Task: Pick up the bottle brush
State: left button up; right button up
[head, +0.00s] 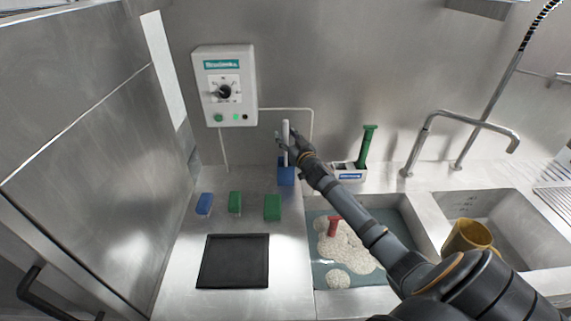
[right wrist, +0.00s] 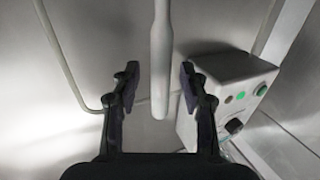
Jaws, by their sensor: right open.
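A brush-like tool with a white upright handle (head: 286,127), which I take as the bottle brush, stands in or on a blue block (head: 286,177) at the back of the counter. My right gripper (head: 287,140) is open at the handle. In the right wrist view the white handle (right wrist: 161,60) runs between the open fingers (right wrist: 160,83), with gaps on both sides. The lower part of the tool is hidden by the blue block. My left gripper is not in view.
A control box (head: 225,85) hangs on the wall at left. Blue and green blocks (head: 272,207) and a black mat (head: 234,261) lie on the counter. A green-handled tool (head: 368,145) stands in a holder behind the foamy sink (head: 408,235). A yellow pot (head: 468,238) is at right.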

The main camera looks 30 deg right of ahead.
jog(key=shift+w, duration=0.55)
jog(key=shift+s, duration=0.1)
grip_shut()
